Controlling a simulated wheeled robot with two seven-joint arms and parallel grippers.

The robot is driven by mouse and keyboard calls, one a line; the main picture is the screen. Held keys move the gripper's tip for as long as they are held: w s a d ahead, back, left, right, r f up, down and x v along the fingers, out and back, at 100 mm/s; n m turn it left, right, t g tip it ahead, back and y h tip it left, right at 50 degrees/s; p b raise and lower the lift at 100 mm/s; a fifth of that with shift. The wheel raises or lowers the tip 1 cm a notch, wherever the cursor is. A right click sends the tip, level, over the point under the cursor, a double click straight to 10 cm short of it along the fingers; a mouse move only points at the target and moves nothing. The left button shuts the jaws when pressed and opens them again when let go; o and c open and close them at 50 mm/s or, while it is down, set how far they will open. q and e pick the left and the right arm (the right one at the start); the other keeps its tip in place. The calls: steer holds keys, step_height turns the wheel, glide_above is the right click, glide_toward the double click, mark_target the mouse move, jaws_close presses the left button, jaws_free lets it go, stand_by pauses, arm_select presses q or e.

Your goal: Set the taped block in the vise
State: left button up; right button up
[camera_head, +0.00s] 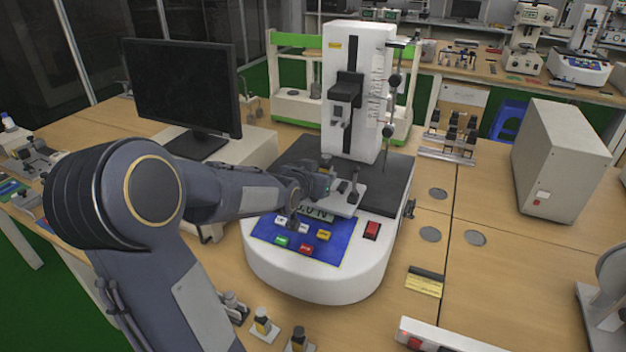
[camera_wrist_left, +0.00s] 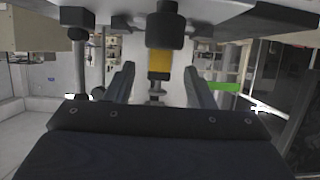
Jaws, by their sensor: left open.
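My left gripper (camera_head: 328,186) reaches over the white test machine and is at the vise, a pale metal fixture (camera_head: 348,198) on the machine's dark platform. In the left wrist view the gripper's two fingers (camera_wrist_left: 160,82) stand apart. A dark block with a yellow tape band (camera_wrist_left: 160,64) shows between the finger tips, with gaps on both sides. In the head view the block's dark top (camera_head: 326,161) shows just behind the gripper; the rest is largely hidden. I cannot tell how deep it sits in the vise. My right gripper is not in view.
The machine's white column (camera_head: 357,60) rises close behind the vise. A monitor (camera_head: 187,88) stands at left and a beige box (camera_head: 562,158) at right. Small stands with blocks (camera_head: 263,324) sit at the front edge.

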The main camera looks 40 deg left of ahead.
arm_select(q)
steer(key=s+d+f+m+g+h, duration=0.1)
steer(key=s+d+f+g+h, duration=0.1)
steer(key=s+d, duration=1)
steer(key=s+d+f+m+g+h, duration=0.1)
steer(key=s+d+f+g+h, duration=0.2)
steer(key=s+d, duration=0.9)
steer(key=s+g+h, duration=0.2)
steer(key=h, duration=0.1)
steer(key=shift+d, duration=0.4)
